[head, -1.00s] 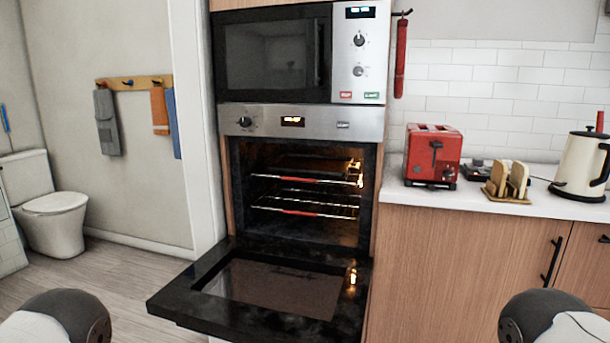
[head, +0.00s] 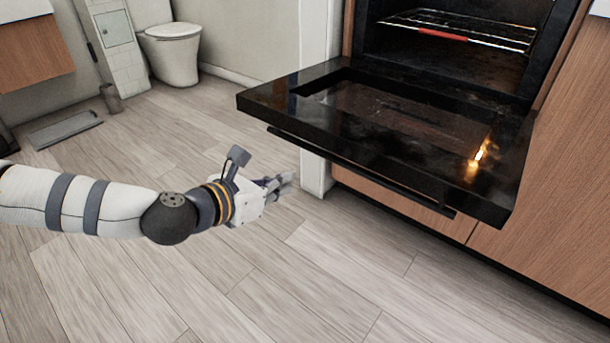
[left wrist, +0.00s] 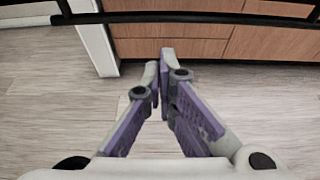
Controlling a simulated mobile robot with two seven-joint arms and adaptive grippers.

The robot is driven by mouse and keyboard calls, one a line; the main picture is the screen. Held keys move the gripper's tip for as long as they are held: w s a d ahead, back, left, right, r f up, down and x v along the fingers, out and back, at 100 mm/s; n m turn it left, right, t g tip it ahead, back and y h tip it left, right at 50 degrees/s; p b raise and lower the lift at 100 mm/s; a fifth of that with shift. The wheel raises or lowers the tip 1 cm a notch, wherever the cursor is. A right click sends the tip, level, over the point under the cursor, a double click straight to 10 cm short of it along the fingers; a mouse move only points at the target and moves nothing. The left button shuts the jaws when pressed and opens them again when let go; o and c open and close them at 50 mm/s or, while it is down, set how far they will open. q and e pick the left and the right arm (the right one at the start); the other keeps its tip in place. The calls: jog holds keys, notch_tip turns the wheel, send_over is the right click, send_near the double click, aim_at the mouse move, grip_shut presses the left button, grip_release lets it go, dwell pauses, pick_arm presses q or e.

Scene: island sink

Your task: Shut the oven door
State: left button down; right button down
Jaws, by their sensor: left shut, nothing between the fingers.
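The oven door (head: 400,135) is black with a glass pane and hangs open, folded down about level. Its dark bar handle (head: 360,170) runs along the outer face near the front edge. The oven cavity (head: 450,45) is lit, with a wire rack inside. My left gripper (head: 288,183) is shut and empty. My right gripper is not in view.
Wooden cabinet fronts (head: 540,200) lie right of and below the oven. A white wall end (head: 316,170) stands left of the oven. A toilet (head: 170,45) is at the back left. The wooden floor (head: 230,270) in front is clear.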

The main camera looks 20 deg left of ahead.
aim_at(327, 154)
pick_arm(q)
jog(key=shift+w+d+r, duration=0.1)
jog(key=shift+w+d, duration=0.5)
jog(key=shift+w, duration=0.8)
jog(key=shift+w+d+r, duration=0.15)
jog(key=shift+w+d, duration=0.4)
jog(key=shift+w, duration=0.9)
jog(key=shift+w+d+r, duration=0.1)
jog(key=shift+w+d, duration=0.5)
jog(key=shift+w, duration=0.8)
